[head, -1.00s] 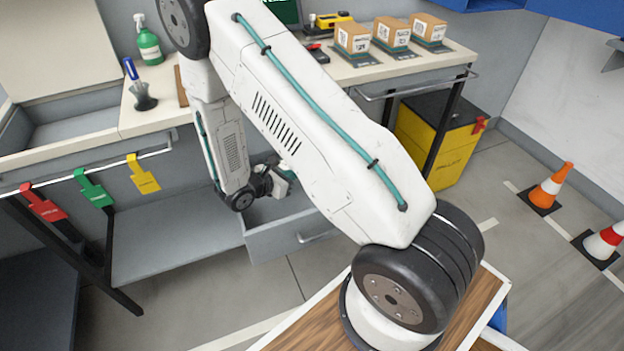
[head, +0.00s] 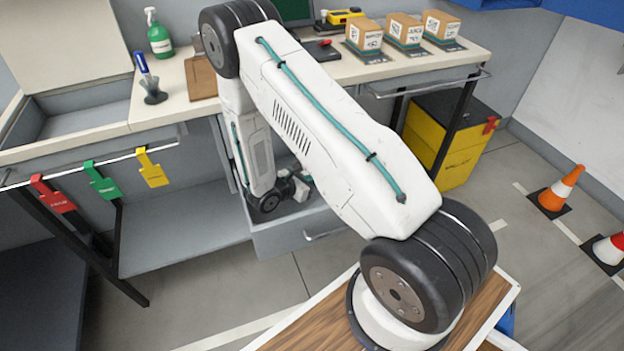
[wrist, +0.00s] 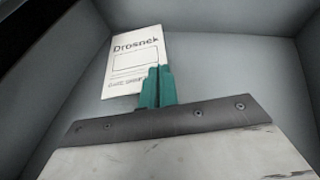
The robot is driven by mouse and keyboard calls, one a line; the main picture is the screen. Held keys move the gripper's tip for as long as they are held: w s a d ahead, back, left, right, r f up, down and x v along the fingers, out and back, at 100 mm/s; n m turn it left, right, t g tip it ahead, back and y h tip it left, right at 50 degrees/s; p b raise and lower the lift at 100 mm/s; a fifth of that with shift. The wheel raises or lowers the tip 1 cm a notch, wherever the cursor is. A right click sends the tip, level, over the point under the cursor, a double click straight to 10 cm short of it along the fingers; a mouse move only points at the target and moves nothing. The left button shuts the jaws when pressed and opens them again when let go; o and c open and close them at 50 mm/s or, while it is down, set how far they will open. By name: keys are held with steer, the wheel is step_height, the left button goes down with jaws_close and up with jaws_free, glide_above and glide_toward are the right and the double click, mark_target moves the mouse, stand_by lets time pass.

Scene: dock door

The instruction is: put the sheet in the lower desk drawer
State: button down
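The sheet (wrist: 136,60) is a white page with black print and a framed box. It shows in the wrist view inside the open lower drawer (wrist: 235,65). My gripper (wrist: 157,88) has its teal fingers close together at the sheet's lower right corner and looks shut on it. The fingers hide that corner. I cannot tell whether the sheet touches the drawer floor. In the head view, my gripper (head: 306,180) is low at the open lower drawer (head: 295,236), partly behind my arm, and I cannot make out the sheet there.
The desk top (head: 345,70) is above the drawer, with a green bottle (head: 159,42) and small boxes (head: 403,30). Coloured tags (head: 103,182) hang from the front rail. A yellow bin (head: 445,140) and cones (head: 558,188) stand to the right. Floor is clear before the drawer.

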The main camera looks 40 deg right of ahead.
steer(key=shift+f, duration=0.1)
steer(key=shift+f, duration=0.35)
steer(key=shift+f, duration=0.15)
steer(key=c, duration=1.7)
jaws_free()
